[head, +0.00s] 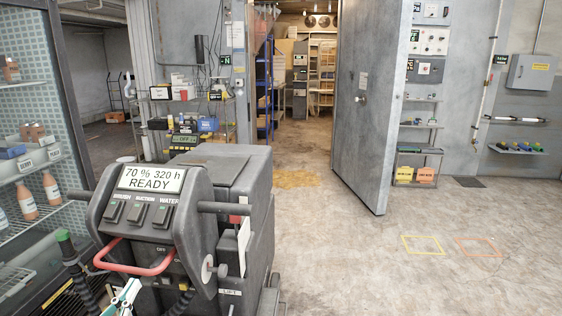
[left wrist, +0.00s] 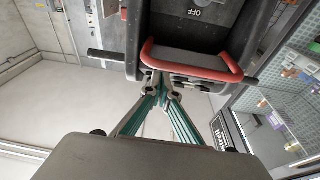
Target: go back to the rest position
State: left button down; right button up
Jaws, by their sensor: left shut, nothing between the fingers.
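My left gripper (head: 124,297) shows at the bottom edge of the head view, just below the red bail (head: 132,268) on the dark grey floor machine (head: 225,180). In the left wrist view its teal fingers (left wrist: 162,84) come together at the tips, shut and empty. The red bail (left wrist: 190,67) lies just beyond the tips there. I cannot tell whether they touch it. The machine's display (head: 151,179) reads "70 % 320 h READY", above switches (head: 139,213) for brush, suction and water. My right gripper is in neither view.
A glass-fronted cabinet (head: 70,110) with bottles stands close on the left. A thick grey door (head: 368,100) stands open beside a passage with shelving. Concrete floor (head: 340,260) lies clear right of the machine, with yellow (head: 422,245) and orange (head: 477,247) outlines.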

pick_arm(q)
jog(key=s+d+f+m+g+p, duration=0.1)
jog(key=s+d+f+g, duration=0.3)
jog(key=s+d+f, duration=0.5)
jog(key=s+d+f+m+g+p, duration=0.1)
jog(key=s+d+f+g, duration=0.4)
jog(key=s+f, duration=0.9)
jog(key=d+f, duration=0.3)
jog(key=shift+d+m+g, duration=0.3)
jog(key=shift+d, duration=0.05)
jog(key=c, duration=2.8)
grip_release()
jog(key=shift+w+f, duration=0.1)
jog(key=o, duration=0.4)
